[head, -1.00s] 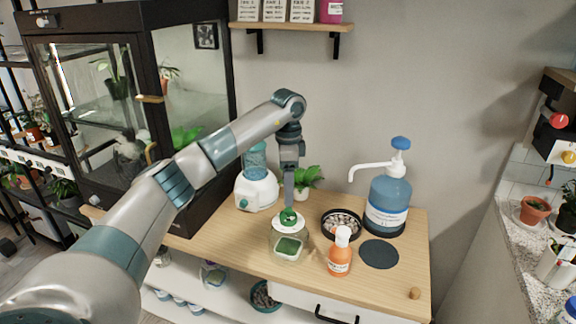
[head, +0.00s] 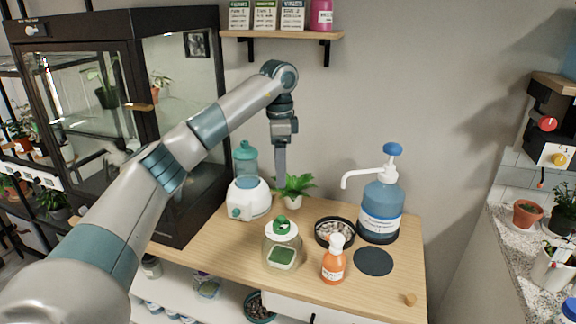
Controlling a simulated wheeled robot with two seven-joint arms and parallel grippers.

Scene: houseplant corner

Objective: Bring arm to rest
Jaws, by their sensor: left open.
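My left arm reaches in from the left, and its gripper (head: 281,182) points down above the wooden table (head: 323,286). The gripper is open and empty, seen edge-on, so its fingers overlap. Below it stands a clear jar (head: 283,252) with a white lid and green knob (head: 281,226). The fingertips are above the knob and apart from it. My right gripper is not in the head view.
A white-and-teal humidifier (head: 248,199) and a small potted plant (head: 294,190) stand close by the gripper. An orange bottle (head: 334,262), a pebble dish (head: 334,230), a blue pump jug (head: 381,209) and a dark round mat (head: 373,261) are to the right. A glass cabinet (head: 184,120) stands left.

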